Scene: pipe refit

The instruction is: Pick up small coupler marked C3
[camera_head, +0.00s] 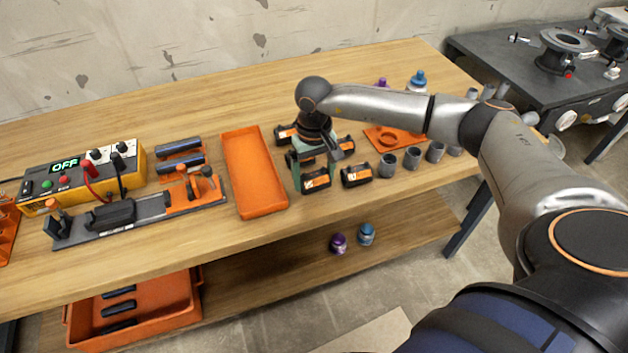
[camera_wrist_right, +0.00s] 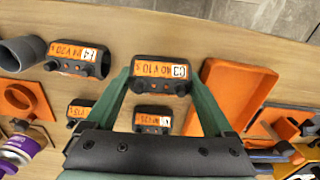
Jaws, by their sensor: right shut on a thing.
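The small coupler marked C3 (camera_wrist_right: 160,75) is black with an orange label and a white C3 tag. It lies crosswise between the green fingers of my right gripper (camera_wrist_right: 161,82) in the right wrist view. In the head view my right gripper (camera_head: 314,168) points down over the table, and the coupler's orange label (camera_head: 316,182) shows between its fingers. The gripper is shut on the coupler. I cannot tell whether the coupler touches the table. My left gripper is not in view.
Another orange-labelled coupler (camera_head: 356,175) stands close to the right, and more couplers (camera_wrist_right: 153,120) are behind. An empty orange tray (camera_head: 253,172) is left of the gripper. Several grey pipe pieces (camera_head: 412,158) stand on the right. A power unit (camera_head: 85,178) is far left.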

